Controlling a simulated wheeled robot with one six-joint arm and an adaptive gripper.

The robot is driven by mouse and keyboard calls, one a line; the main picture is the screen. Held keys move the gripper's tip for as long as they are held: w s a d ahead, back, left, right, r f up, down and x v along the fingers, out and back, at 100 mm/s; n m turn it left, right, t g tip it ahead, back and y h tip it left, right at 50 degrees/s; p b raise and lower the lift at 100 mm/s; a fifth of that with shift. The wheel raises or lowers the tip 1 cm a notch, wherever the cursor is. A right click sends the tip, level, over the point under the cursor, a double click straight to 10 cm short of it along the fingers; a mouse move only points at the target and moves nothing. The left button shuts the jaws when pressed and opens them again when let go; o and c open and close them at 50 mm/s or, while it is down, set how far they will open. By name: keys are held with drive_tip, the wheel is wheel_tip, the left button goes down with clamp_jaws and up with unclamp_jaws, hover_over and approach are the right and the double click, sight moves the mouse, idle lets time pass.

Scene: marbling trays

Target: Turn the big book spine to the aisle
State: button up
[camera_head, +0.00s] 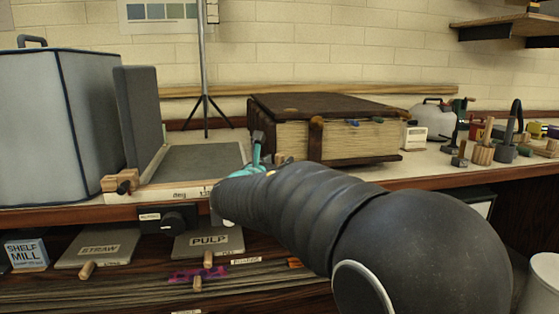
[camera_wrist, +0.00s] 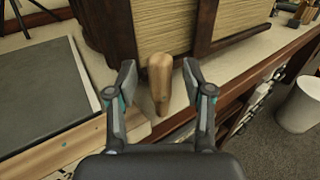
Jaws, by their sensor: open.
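The big book (camera_head: 345,137) lies flat on the bench in the head view. Its cover is dark brown, and its pale page edges face the front, with a brown strap across them. The spine is not in view. In the wrist view the book (camera_wrist: 160,30) is just beyond my fingertips. My gripper (camera_wrist: 159,77) is open, with its fingers on either side of a rounded wooden handle (camera_wrist: 160,85). I cannot tell whether the handle is fixed to the book. In the head view my gripper (camera_head: 258,152) is near the book's front left corner, partly hidden by my arm.
A framed grey board (camera_head: 200,160) lies left of the book, beside a blue-grey covered box (camera_head: 60,125). Right of the book stand a small white box (camera_head: 414,136), a jug (camera_head: 432,116) and several tools. A white bin (camera_head: 543,285) stands at the right.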

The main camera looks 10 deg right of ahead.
drive_tip(key=shift+x, duration=0.95)
clamp_jaws()
drive_tip(key=shift+d, duration=0.1)
